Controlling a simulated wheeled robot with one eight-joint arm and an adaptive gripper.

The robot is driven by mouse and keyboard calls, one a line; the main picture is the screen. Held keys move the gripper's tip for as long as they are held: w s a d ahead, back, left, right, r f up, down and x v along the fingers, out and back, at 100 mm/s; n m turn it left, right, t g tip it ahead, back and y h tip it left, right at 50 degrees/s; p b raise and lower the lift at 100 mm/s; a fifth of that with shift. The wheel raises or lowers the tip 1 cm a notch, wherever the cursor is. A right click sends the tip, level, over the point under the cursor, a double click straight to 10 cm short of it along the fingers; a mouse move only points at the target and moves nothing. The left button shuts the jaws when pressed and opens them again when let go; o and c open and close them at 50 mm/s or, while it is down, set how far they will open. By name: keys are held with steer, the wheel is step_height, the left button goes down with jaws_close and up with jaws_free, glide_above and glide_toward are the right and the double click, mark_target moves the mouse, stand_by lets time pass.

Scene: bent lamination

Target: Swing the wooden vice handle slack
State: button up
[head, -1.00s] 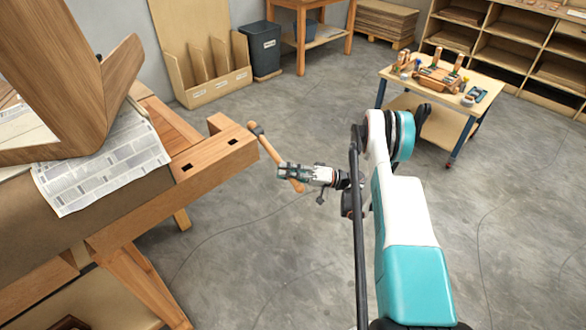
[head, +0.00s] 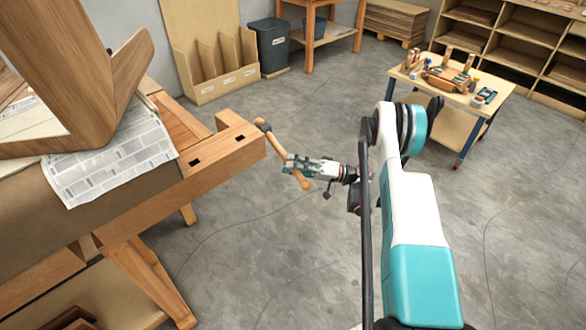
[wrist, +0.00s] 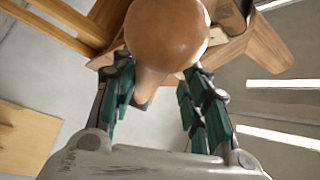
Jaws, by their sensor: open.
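The wooden vice handle (head: 280,146) is a tan bar at the right end of the workbench, slanting from a dark hub (head: 263,126) down to the right. My gripper (head: 290,164) is at the lower part of the handle. In the wrist view, the handle's round knob (wrist: 167,34) is large and close, and its shaft (wrist: 149,85) runs between the two teal-padded fingers (wrist: 158,92). The fingers are open, with a clear gap on the right side of the shaft. Whether the left finger touches the shaft cannot be told.
The workbench (head: 225,152) bears a bent wooden piece (head: 65,60) and a printed sheet (head: 110,160). A small wheeled table (head: 425,92) with tools stands at the back right. A grey bin (head: 273,48) is at the back. The floor around my arm is clear.

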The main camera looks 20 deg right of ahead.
step_height(320, 180, up, 8)
steer(key=shift+r, duration=0.2)
steer(key=shift+d, duration=0.1)
stand_by(0.3)
steer(key=s+d+r, duration=0.1)
steer(key=s+d, duration=0.2)
steer(key=d, duration=0.4)
steer(key=s+d+r, duration=0.2)
steer(key=s+d, duration=0.1)
steer(key=d, duration=0.4)
steer(key=shift+s, duration=0.3)
stand_by(1.0)
